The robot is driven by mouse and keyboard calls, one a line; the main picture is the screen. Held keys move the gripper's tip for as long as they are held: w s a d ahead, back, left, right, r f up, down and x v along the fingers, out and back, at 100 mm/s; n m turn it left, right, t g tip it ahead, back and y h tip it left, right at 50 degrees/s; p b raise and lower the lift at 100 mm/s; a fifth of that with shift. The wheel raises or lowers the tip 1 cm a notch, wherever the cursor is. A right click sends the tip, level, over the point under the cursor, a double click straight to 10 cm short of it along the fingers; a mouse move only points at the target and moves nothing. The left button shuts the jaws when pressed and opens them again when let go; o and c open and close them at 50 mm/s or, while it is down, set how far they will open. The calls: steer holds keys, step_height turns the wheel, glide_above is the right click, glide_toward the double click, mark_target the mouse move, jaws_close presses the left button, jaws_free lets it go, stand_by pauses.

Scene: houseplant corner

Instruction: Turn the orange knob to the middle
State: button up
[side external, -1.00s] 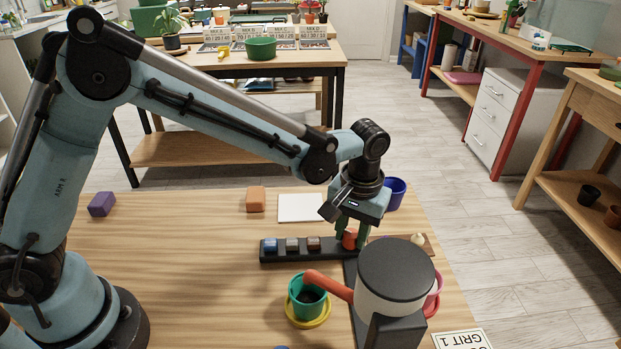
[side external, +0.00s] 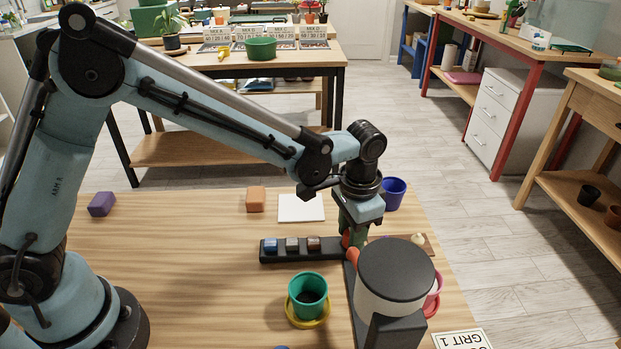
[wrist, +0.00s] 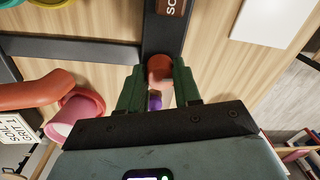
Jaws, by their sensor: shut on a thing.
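The orange knob (wrist: 159,68) is round and sits between my fingertips in the wrist view. My gripper (wrist: 158,80) is shut on it, pointing down at the right end of a dark bar (side external: 275,257). In the side view my gripper (side external: 353,238) hides most of the knob, so its exact setting is hard to read. Beside it stands a dispenser (side external: 395,270) with a dark round lid and pale body.
The bar carries blue, grey and brown blocks. A green pot (side external: 307,285) stands on a yellow saucer (side external: 309,322). A pink pot (side external: 434,292) is partly behind the dispenser. A blue pot (side external: 395,193) stands behind my gripper. The table's left middle is clear.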

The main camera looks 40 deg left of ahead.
steer(key=shift+m, duration=0.9)
steer(key=o, duration=1)
steer(key=shift+o, duration=0.2)
step_height(320, 180, up, 12)
steer(key=shift+s+d, duration=0.2)
